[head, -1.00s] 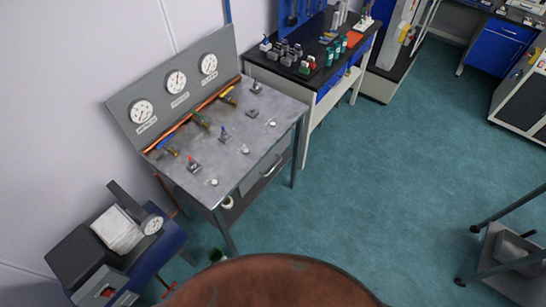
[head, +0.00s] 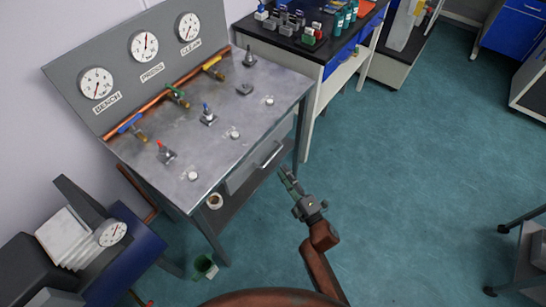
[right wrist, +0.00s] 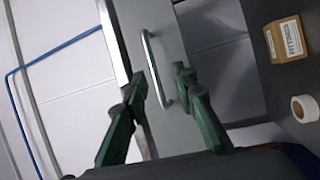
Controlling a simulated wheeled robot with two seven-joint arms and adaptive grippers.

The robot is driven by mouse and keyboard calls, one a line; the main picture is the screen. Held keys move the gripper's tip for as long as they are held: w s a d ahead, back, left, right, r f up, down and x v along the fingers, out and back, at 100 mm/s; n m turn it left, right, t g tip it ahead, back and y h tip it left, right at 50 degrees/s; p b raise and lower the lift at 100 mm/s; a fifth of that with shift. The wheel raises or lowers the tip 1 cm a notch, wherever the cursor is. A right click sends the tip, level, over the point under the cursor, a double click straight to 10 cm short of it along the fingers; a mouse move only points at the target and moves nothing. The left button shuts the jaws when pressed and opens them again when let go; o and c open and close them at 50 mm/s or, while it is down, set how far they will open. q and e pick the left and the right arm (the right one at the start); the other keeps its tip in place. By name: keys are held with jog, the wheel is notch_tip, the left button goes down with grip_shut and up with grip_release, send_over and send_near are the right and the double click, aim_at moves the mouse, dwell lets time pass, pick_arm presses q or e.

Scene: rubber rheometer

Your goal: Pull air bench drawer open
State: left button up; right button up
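The air bench (head: 215,145) is a grey metal table with gauges, valves and fittings. Its drawer (head: 243,178) is under the top on the front side and looks shut. The drawer's silver bar handle (head: 272,154) also shows in the right wrist view (right wrist: 153,68). My right gripper (head: 286,174) is in front of the drawer, a little apart from the handle in the head view. In the right wrist view its two green fingers (right wrist: 157,88) are spread, with the handle beyond and between them, and nothing is held. My left gripper is not in view.
A shelf under the bench holds a white tape roll (right wrist: 304,108) and a fittings box (right wrist: 284,40). A green bin (head: 205,266) stands on the floor by the bench's front leg. A black-topped workbench (head: 300,42) stands behind. The teal floor at right is clear up to a cart (head: 530,260).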

aim_at(273, 155)
jog(key=shift+n+y, duration=0.3)
jog(key=shift+r+b+x, duration=0.2)
jog(key=shift+b+x, duration=0.1)
jog(key=shift+x, duration=1.1)
jog(key=shift+r+b+x, duration=0.15)
jog(key=shift+b+x, duration=0.15)
jog(key=shift+x, duration=1.05)
jog(key=shift+r+b+x, duration=0.2)
jog(key=shift+b+x, duration=0.1)
jog(key=shift+x, duration=1.1)
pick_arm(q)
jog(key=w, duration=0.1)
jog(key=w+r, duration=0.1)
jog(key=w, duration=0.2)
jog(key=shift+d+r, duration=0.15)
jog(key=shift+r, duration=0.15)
pick_arm(e)
jog(key=shift+s+a, duration=0.1)
jog(key=shift+s, duration=0.15)
jog(key=shift+c, duration=0.2)
grip_shut()
